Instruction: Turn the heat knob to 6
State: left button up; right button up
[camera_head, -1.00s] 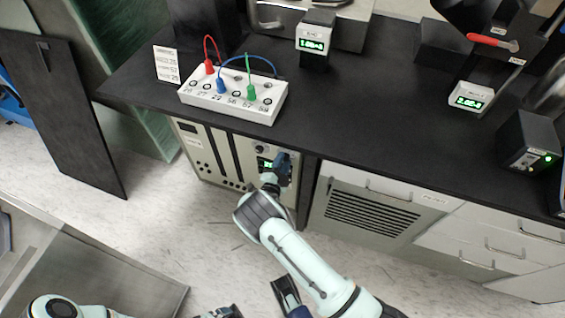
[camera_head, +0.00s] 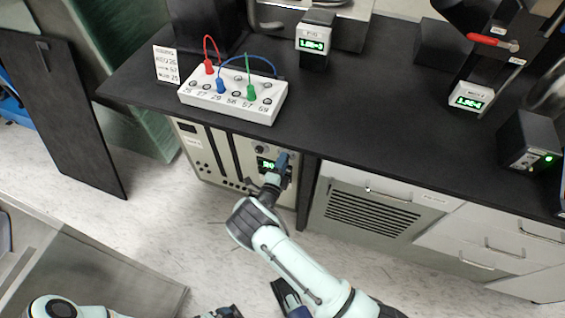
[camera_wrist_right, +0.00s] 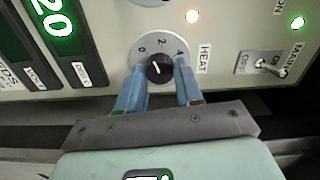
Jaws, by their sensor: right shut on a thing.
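The heat knob (camera_wrist_right: 160,68) is black with a white pointer line and sits in a round dial marked 0, 2 and 4 in the right wrist view. The pointer leans up and left, between 0 and 2. Higher marks are not visible. My right gripper (camera_wrist_right: 159,88) is shut on the knob, one blue finger at each side. In the head view my right gripper (camera_head: 282,163) is at the front panel (camera_head: 222,150) under the bench and hides the knob. My left arm (camera_head: 52,306) shows at the bottom left; its jaws cannot be made out clearly.
A toggle switch (camera_wrist_right: 268,66) marked ON and OFF is right of the knob. A green display (camera_wrist_right: 52,25) is at upper left. The black benchtop (camera_head: 360,120) overhangs the panel and carries a white socket box (camera_head: 235,102) with cables. Drawers (camera_head: 485,243) are at right.

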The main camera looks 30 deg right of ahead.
pick_arm(q)
jog(key=shift+g+h, duration=0.3)
jog(key=shift+g, duration=0.3)
jog(key=shift+s+d+r+p, duration=0.4)
jog(key=shift+s+r+p, duration=0.3)
jog(key=shift+s+r, duration=0.15)
jog(key=shift+s+d+r+p, duration=0.35)
jog(key=shift+s+r+p, duration=0.3)
jog(key=shift+s+r, duration=0.15)
pick_arm(e)
jog(key=shift+m, duration=13.3)
pick_arm(q)
jog(key=shift+s, duration=0.1)
pick_arm(e)
jog(key=o, duration=1)
jog(key=shift+o, duration=0.2)
jog(key=shift+s+a, duration=0.1)
jog(key=shift+a, duration=0.05)
